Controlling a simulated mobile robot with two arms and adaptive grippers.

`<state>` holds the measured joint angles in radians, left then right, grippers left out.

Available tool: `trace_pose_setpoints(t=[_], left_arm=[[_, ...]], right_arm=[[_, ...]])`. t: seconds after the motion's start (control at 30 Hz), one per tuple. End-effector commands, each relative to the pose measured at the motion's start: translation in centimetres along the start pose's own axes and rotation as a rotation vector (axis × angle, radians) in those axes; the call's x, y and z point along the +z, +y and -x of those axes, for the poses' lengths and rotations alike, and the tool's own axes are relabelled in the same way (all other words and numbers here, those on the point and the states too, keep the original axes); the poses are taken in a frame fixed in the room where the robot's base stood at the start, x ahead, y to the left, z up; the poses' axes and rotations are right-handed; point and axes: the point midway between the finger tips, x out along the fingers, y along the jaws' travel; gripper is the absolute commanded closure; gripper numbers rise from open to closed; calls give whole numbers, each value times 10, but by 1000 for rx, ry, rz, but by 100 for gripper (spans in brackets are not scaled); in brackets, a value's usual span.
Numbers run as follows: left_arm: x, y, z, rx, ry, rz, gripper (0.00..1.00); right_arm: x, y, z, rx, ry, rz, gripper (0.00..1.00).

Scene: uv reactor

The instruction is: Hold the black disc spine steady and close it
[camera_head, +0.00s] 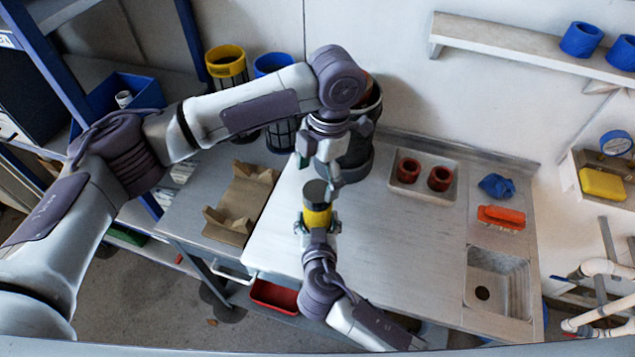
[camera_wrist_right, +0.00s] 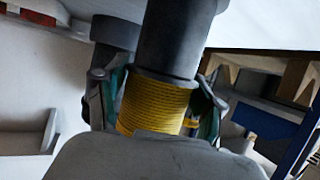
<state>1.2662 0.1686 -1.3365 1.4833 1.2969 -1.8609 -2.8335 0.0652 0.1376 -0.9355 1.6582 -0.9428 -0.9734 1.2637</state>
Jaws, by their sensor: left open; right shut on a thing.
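A small upright cylinder (camera_head: 318,214) with a yellow ribbed band and a dark cap stands out at the front left of the steel bench; I take it for the black disc spine. My right gripper (camera_head: 317,223) is shut around its yellow band from the front. In the right wrist view the yellow band (camera_wrist_right: 155,106) sits between the two green-padded fingers, with the dark upper part (camera_wrist_right: 180,40) rising above. My left gripper (camera_head: 320,172) is open, pointing down just above the dark cap (camera_head: 316,190). Whether its fingers touch the cap I cannot tell.
A tall dark vessel (camera_head: 357,160) stands behind my left gripper. A cardboard cradle (camera_head: 240,205) lies to the left. On the right are a tray (camera_head: 423,203) with two red-brown rings, a blue cloth (camera_head: 496,186), an orange brush (camera_head: 501,217) and a sink (camera_head: 500,265). The bench middle is clear.

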Motion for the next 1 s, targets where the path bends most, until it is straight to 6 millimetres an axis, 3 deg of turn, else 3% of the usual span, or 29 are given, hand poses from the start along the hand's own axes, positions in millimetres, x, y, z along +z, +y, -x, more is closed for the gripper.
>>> trace_pose_setpoints(t=[0.3, 0.47, 1.0], left_arm=[[0, 0, 0, -1, 0, 14, 19], [0, 0, 1, -1, -6, 162, 19], [-1, 0, 11, -36, -44, 1401, 19]], right_arm=[[1, 0, 0, 0, -2, 1, 100], [1, 0, 0, 0, -2, 1, 100], [1, 0, 0, 0, -2, 0, 100]])
